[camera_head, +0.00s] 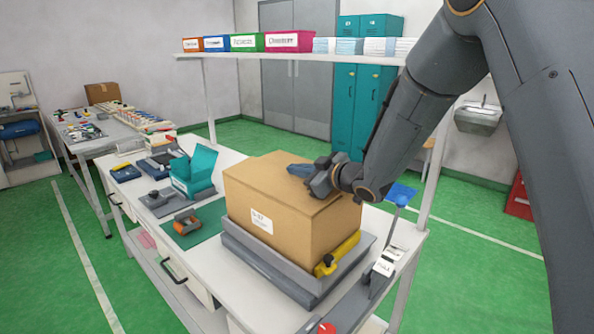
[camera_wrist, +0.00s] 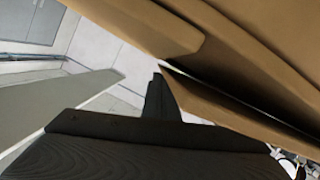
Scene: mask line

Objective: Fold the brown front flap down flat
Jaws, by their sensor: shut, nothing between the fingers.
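The brown carton (camera_head: 285,220) stands on the bench in a grey cradle (camera_head: 262,262), with a white label on its front. Its top looks nearly flat in the head view; I cannot tell which panel there is the front flap. My gripper (camera_head: 300,170) is shut and empty at the top of the carton, towards its right rear. In the wrist view, my dark gripper (camera_wrist: 158,85) points at a narrow gap between two brown panels. One panel (camera_wrist: 240,60) is above the gap and another (camera_wrist: 220,110) below. Whether the fingers touch cardboard is unclear.
A yellow clamp (camera_head: 343,252) sits at the carton's right side. A teal open box (camera_head: 193,170) and an orange tape dispenser (camera_head: 186,222) stand to the left. A shelf with coloured bins (camera_head: 290,40) hangs behind. A blue paddle-like piece (camera_head: 400,194) is to the right.

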